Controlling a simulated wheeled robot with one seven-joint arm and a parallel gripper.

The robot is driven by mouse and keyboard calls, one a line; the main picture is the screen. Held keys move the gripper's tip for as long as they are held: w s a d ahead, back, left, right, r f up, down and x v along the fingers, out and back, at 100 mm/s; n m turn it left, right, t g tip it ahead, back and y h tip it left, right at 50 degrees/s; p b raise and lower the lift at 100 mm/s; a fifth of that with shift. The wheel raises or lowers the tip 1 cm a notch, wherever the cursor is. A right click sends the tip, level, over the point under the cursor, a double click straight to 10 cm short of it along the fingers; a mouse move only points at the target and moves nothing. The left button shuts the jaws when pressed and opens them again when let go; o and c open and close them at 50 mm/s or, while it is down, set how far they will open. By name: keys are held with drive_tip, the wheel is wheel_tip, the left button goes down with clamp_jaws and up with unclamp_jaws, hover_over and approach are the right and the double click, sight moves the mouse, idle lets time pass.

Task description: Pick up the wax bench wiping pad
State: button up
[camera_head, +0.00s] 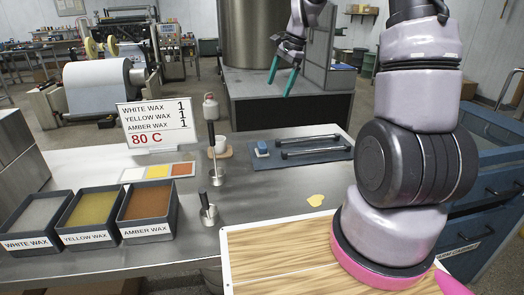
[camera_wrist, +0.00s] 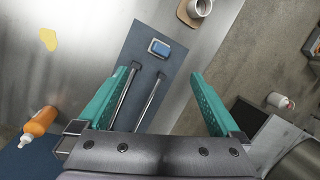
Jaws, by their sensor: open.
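The wiping pad is a small blue block (camera_head: 262,148) at the left end of a dark blue mat (camera_head: 330,154) on the steel bench. In the wrist view the blue pad (camera_wrist: 161,48) has a pale rim and lies beyond my fingertips, roughly between their lines. My gripper (camera_head: 280,88) is open and empty, raised above and behind the bench in the head view, fingers pointing down. Its teal fingers (camera_wrist: 165,70) are spread wide in the wrist view. A yellow wax patch (camera_head: 316,200) lies on the bench, also in the wrist view (camera_wrist: 48,39).
Two metal bars (camera_head: 310,146) lie on the mat beside the pad. A cup (camera_head: 219,146) on a wooden coaster stands to the left. Wax trays (camera_head: 92,217), ladle pots (camera_head: 208,212) and a sign (camera_head: 157,122) occupy the left. A wooden board (camera_head: 275,262) is in front.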

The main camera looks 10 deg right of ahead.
sight(263, 144)
drive_tip(key=w+a+f+m, duration=0.1)
drive_tip(key=w+f, duration=0.1)
drive_tip(key=f, duration=0.7)
drive_tip(key=w+a+f+m+g+y, duration=0.1)
drive_tip(key=w+a+f+m, duration=0.1)
drive_tip(key=f, duration=0.7)
drive_tip(key=w+a+f+m+g, duration=0.1)
drive_tip(key=w+f, duration=0.2)
drive_tip(key=f, duration=0.7)
drive_tip(key=shift+a+m+y, duration=0.25)
drive_tip(key=shift+m+y, duration=0.05)
drive_tip(key=shift+r, duration=0.1)
drive_tip(key=c, duration=1.3)
wheel_tip(263, 144, up, 10)
drive_tip(key=shift+r, duration=0.1)
drive_tip(key=shift+c, duration=0.2)
